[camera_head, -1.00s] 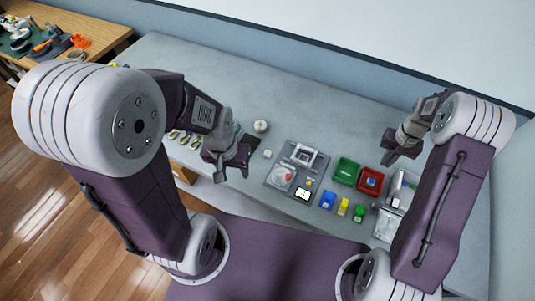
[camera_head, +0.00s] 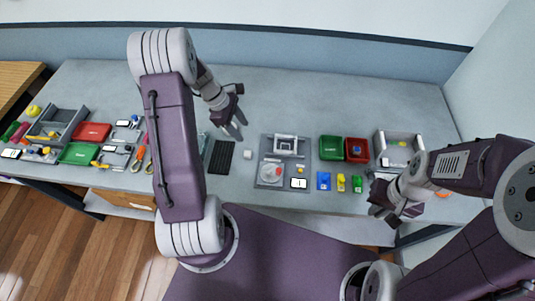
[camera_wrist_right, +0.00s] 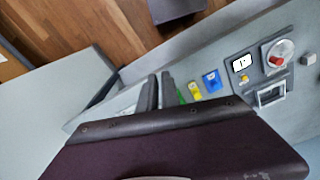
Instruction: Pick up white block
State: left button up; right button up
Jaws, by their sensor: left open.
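A small white block (camera_head: 248,154) lies on the grey table, between a black keypad-like tray and a grey fixture plate. A small pale block in the right wrist view (camera_wrist_right: 308,59), at the right edge, looks like the same one. My left gripper (camera_head: 238,131) is open and empty, pointing down above the table, a little behind and left of the block and apart from it. My right gripper (camera_head: 384,216) is at the table's front right, far from the block. Its fingers also show in the right wrist view (camera_wrist_right: 158,91), close together, with nothing seen between them.
The grey fixture plate (camera_head: 265,178) is right of the block, and the black tray (camera_head: 221,157) is left. Green (camera_head: 331,148) and red (camera_head: 357,150) bins and small coloured items stand further right. More bins and tools crowd the left. The table's back middle is clear.

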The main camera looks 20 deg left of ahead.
aim_at(247, 153)
pick_arm(q)
jog(key=shift+n, duration=0.6)
jog(key=f, duration=0.2)
jog(key=s+f, duration=0.1)
jog(key=f, duration=0.1)
jog(key=s+a+f, duration=0.1)
jog(key=f, duration=0.1)
jog(key=shift+f, duration=0.2)
jog(key=shift+w+f, duration=0.1)
jog(key=shift+f, duration=0.3)
jog(key=x, duration=0.2)
jog(key=d+p+x, duration=0.1)
jog(key=x, duration=0.1)
jog(key=shift+s+d+f, duration=0.15)
jog(key=shift+s+f, duration=0.05)
jog(key=shift+f, duration=0.15)
jog(key=shift+c, duration=0.3)
pick_arm(e)
jog(key=shift+w+a+r+n+t, duration=0.2)
jog(key=shift+w+r, duration=0.1)
jog(key=shift+r, duration=0.15)
jog(key=shift+w+a+r+n+t, duration=0.1)
jog(key=shift+w+a+r+t, duration=0.15)
jog(key=shift+r, duration=0.2)
pick_arm(q)
grip_shut()
pick_arm(e)
jog(key=shift+d, duration=0.2)
